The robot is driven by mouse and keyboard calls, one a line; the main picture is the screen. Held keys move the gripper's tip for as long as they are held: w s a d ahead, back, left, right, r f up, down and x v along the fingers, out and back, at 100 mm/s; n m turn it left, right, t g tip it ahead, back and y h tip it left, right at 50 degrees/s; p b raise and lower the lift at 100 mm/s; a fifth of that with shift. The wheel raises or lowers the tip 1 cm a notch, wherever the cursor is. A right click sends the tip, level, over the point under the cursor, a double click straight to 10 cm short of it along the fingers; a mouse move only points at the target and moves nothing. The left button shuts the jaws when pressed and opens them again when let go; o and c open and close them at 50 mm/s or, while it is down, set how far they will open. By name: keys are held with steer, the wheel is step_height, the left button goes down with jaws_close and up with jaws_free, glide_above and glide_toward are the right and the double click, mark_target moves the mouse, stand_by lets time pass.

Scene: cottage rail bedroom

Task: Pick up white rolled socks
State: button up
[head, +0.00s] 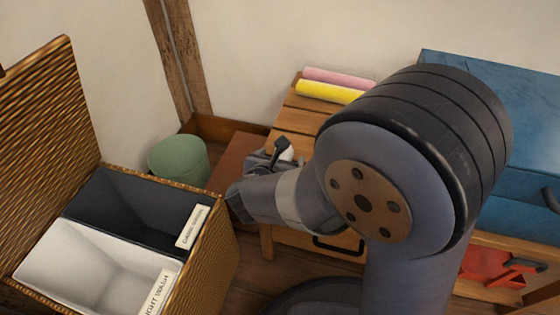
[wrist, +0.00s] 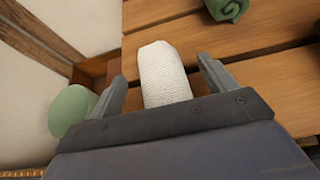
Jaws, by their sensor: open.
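The white rolled socks (wrist: 165,75) lie on a slatted wooden top, seen in the wrist view as a white knitted roll. My gripper (wrist: 162,68) is open, with one finger to the left of the roll and one to the right. The near end of the roll is hidden behind my gripper's body.
An open wicker hamper (head: 215,245) with a dark and a white labelled compartment stands left. A green bin (head: 178,160) is behind it. Pink (head: 340,78) and yellow (head: 330,92) rolls lie at the back; a green roll (wrist: 227,8) lies beyond the socks. A blue chest (head: 530,110) stands right.

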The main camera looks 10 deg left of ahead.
steer(key=c, duration=1.1)
